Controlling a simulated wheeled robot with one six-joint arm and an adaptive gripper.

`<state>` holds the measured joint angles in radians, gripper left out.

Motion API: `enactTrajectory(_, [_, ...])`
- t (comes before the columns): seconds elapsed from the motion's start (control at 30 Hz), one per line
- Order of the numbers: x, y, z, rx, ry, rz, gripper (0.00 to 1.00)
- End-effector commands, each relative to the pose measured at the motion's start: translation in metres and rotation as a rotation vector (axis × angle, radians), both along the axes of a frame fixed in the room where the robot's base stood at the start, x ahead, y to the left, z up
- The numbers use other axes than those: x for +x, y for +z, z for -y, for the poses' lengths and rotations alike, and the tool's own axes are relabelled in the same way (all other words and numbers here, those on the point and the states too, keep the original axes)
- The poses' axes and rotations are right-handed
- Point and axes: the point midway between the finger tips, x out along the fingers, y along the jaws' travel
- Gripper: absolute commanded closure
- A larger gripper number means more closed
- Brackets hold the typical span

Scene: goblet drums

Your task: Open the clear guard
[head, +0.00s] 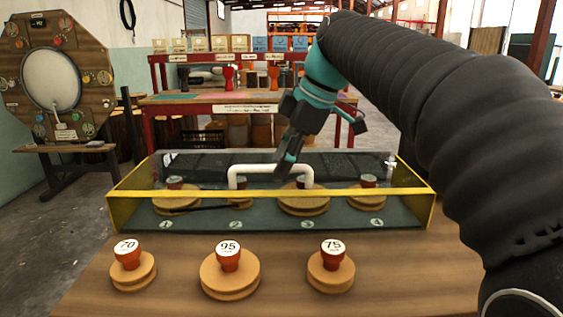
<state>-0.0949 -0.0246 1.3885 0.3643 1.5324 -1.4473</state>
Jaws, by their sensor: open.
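The clear guard (384,172) is a see-through cover with a yellow front edge, lying over a dark green tray (340,222). A white bar handle (262,168) stands on it near the middle. Under the guard are several round wooden discs with red knobs, by positions numbered 1 to 4. The guard looks closed. My gripper (288,160) comes down from the upper right, teal and dark, with its tip at the right part of the handle. It is open. I cannot tell whether it touches the handle, and one finger is hidden.
Wooden discs with red knobs marked 70 (133,268), 95 (229,270) and 75 (331,268) stand on the table (400,285) in front of the tray. A red workbench (200,105) is behind. A wooden board with a round drumhead (52,78) stands at left.

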Motion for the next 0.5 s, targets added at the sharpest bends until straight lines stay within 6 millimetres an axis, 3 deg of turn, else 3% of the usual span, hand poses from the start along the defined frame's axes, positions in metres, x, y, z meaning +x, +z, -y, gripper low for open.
enactTrajectory(0.37, [0.0005, -0.0041, -0.0020, 0.000, 0.001, -0.001, 0.61])
enactTrajectory(0.5, [0.0006, -0.0040, -0.0020, 0.000, 0.001, -0.001, 0.96])
